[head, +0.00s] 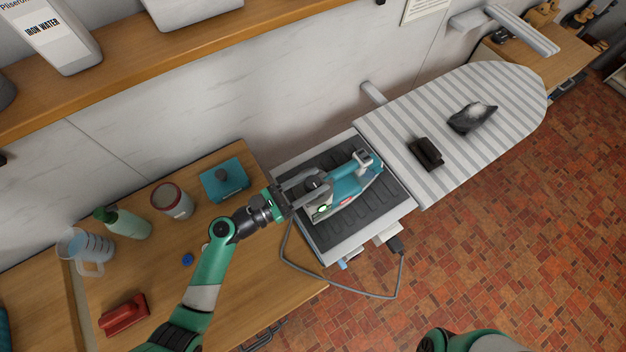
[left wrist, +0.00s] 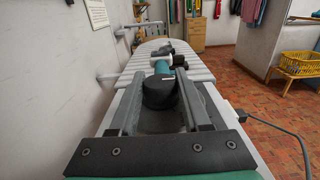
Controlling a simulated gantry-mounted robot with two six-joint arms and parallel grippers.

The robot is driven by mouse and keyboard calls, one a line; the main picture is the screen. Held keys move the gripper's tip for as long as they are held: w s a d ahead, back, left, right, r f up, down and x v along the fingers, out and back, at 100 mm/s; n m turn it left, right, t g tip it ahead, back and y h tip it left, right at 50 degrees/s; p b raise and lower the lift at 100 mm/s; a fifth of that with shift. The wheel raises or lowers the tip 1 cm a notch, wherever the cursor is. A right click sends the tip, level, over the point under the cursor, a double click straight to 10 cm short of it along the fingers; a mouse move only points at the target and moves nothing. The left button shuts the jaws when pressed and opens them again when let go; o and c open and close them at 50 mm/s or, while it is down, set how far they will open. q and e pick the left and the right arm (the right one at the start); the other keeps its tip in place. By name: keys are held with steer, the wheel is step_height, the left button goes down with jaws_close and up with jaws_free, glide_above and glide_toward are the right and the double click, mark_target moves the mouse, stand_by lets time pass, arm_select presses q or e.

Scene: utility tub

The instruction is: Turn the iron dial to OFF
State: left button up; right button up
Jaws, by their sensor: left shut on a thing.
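The teal and grey iron (head: 345,190) lies on the dark ribbed rest pad (head: 347,231) at the near end of the ironing board. Its dark round dial (head: 313,181) is at the iron's left end. My left gripper (head: 315,184) reaches in from the left, shut with its fingers on both sides of the dial. In the left wrist view, the dial (left wrist: 159,92) sits between the two grey fingers. My right gripper is out of view; only a piece of my right arm shows at the bottom.
The iron's cord (head: 340,291) loops below the pad to a plug. A dark block (head: 426,153) and a dark grey cloth-like thing (head: 472,118) lie on the striped ironing board (head: 510,85). A green bottle (head: 125,223), a can (head: 172,201) and a teal box (head: 224,180) stand on the wooden table.

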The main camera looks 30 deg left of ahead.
arm_select(q)
jaws_close()
steer(key=shift+y, duration=0.3)
